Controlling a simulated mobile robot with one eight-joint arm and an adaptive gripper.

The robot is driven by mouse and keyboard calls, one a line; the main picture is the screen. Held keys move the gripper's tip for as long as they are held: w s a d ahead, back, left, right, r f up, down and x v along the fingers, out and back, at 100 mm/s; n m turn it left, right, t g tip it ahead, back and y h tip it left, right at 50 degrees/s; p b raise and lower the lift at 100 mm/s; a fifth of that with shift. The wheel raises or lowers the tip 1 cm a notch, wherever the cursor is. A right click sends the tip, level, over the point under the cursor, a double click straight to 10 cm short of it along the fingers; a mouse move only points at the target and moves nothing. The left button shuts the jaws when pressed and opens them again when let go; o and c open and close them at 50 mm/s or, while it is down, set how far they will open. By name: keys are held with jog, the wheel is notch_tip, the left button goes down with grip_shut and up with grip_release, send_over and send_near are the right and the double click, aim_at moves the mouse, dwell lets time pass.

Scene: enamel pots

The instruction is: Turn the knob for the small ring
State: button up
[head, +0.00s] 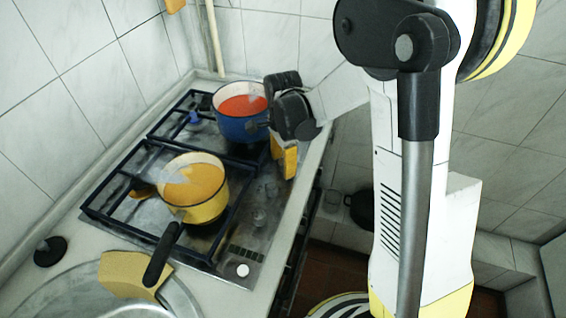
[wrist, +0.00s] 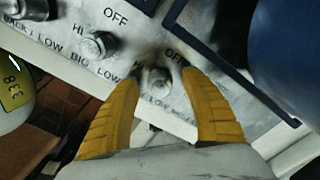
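In the wrist view, a row of metal knobs sits on the steel hob panel (wrist: 215,40). One knob (wrist: 157,83) is between the two yellow fingers of my gripper (wrist: 160,77); its marks read OFF, HI and LOW, and its ring name is not legible. The fingers are open, one on each side, with gaps to the knob. The neighbouring knob (wrist: 101,45) is marked BIG. Another knob (wrist: 30,8), marked BACK, is at the upper left. In the head view, my gripper (head: 286,165) points down at the hob's right edge, and the knob there is hidden.
A blue pot (head: 238,128) with red contents stands on the far ring, close to my gripper. A yellow pot (head: 200,212) with a dark handle stands on the near ring. The floor is right of the counter.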

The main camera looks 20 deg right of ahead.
notch_tip(320, 180, up, 12)
dwell(0.6)
jog(key=shift+r, duration=0.1)
jog(key=s+r+n+t, duration=0.2)
jog(key=s+n+t, duration=0.1)
jog(key=s+n, duration=0.5)
jog(key=s+r+n+t, duration=0.2)
jog(key=s+n+t, duration=0.2)
jog(key=s+n, duration=0.4)
jog(key=shift+s+r+n, duration=0.3)
jog(key=shift+n, duration=0.1)
